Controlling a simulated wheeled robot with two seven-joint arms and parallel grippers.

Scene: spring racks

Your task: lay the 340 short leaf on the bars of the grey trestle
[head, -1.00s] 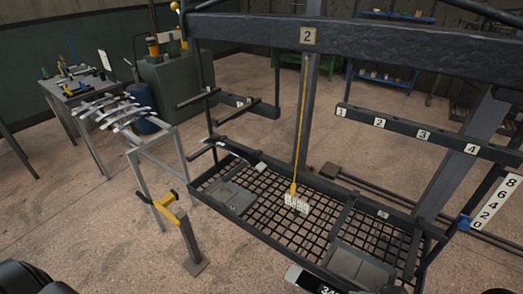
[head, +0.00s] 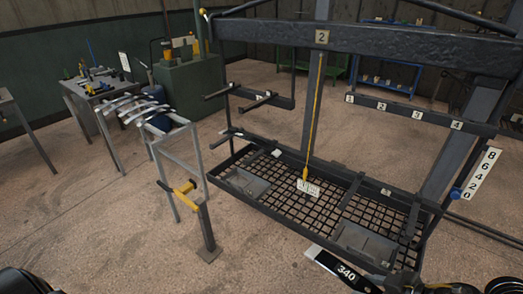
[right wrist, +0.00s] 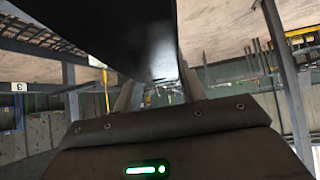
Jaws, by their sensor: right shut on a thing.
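The 340 short leaf (head: 328,265) is a dark flat strip with a white 340 label, low at the right of the head view. My right gripper (head: 395,284) is at its right end, partly cut off by the frame edge. In the right wrist view the right gripper (right wrist: 155,92) is shut on the leaf (right wrist: 125,30), which rises dark between the fingers. The grey trestle (head: 172,137) stands at the left of the head view, with several pale curved leaves (head: 133,107) across its bars. The held leaf is well apart from it. My left gripper is not in view.
A dark rack with a mesh tray (head: 262,205) stands between the leaf and the trestle. A post with a yellow bracket (head: 181,189) stands in front of the trestle. A workbench (head: 88,88) is behind it.

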